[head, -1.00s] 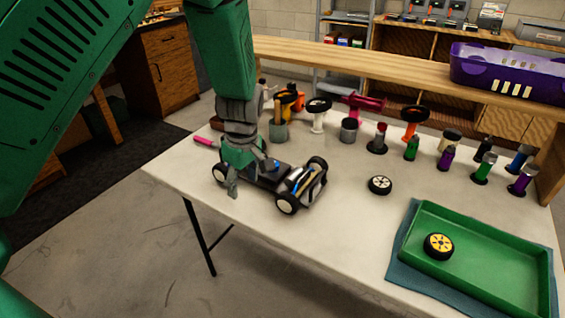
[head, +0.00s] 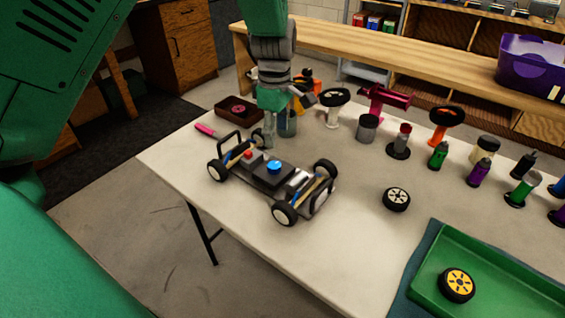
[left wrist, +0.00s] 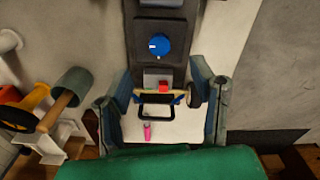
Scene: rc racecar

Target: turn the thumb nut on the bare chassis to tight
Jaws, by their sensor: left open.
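The bare chassis (head: 262,184) stands on its wheels on the white table, left of centre in the head view. The blue thumb nut (head: 274,167) sits on top of its dark middle plate, and it also shows in the left wrist view (left wrist: 159,45) with a small white mark on its left side. My left gripper (head: 268,138) is above and behind the chassis, apart from the nut. In the left wrist view its fingers (left wrist: 162,105) are spread wide and empty, with the chassis end between and beyond them. My right gripper does not show.
A loose wheel (head: 396,199) lies right of the chassis. A green tray (head: 520,290) with a yellow-hubbed wheel (head: 457,284) is at the lower right. Cups, bottles and stands line the table's back, near my left gripper. A pink-handled tool (head: 205,130) lies at the left edge.

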